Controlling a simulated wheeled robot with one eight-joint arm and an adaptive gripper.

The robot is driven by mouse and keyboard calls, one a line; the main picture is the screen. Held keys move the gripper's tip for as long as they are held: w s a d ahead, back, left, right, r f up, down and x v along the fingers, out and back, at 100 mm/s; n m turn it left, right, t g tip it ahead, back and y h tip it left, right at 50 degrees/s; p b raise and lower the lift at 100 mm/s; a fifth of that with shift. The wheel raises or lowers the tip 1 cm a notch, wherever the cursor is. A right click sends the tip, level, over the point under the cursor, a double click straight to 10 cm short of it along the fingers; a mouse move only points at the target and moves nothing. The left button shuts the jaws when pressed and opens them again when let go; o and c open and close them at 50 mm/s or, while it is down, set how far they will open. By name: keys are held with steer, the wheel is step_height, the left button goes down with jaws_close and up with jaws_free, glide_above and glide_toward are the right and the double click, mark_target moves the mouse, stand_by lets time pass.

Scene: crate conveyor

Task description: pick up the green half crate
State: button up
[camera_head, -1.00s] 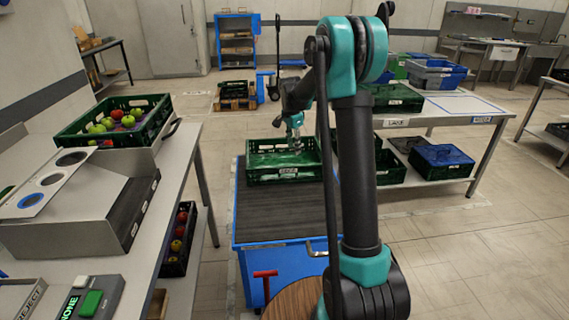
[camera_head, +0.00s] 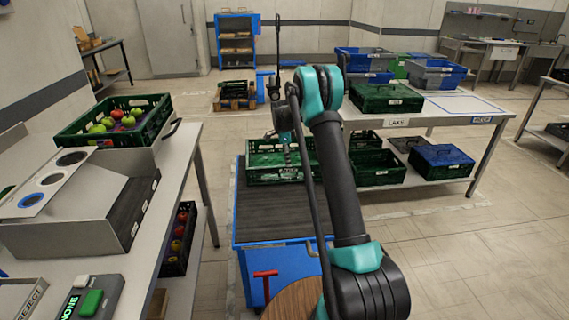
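A green half crate (camera_head: 270,174) sits at the far end of the dark top of the blue cart (camera_head: 240,225). It looks empty, and my arm covers part of its right side. My gripper (camera_head: 288,158) points down over or into the crate, right of its middle. The fingers are too small and too much hidden to show whether they are open or touch the crate.
A green crate of apples (camera_head: 160,113) stands on the left bench (camera_head: 182,165). A low crate stack (camera_head: 237,95) is on the floor behind. The cart's near top is clear.

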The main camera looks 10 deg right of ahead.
mark_target(290, 182)
steer(key=f, duration=0.3)
steer(key=shift+d+f, duration=0.2)
steer(key=shift+f, duration=0.1)
steer(key=shift+s+d+f, duration=0.1)
steer(key=shift+s+f, duration=0.05)
steer(key=shift+f, duration=1.15)
steer(key=shift+s+d+f, duration=0.1)
steer(key=shift+s+f, duration=0.05)
steer(key=shift+f, duration=1.15)
jaws_close()
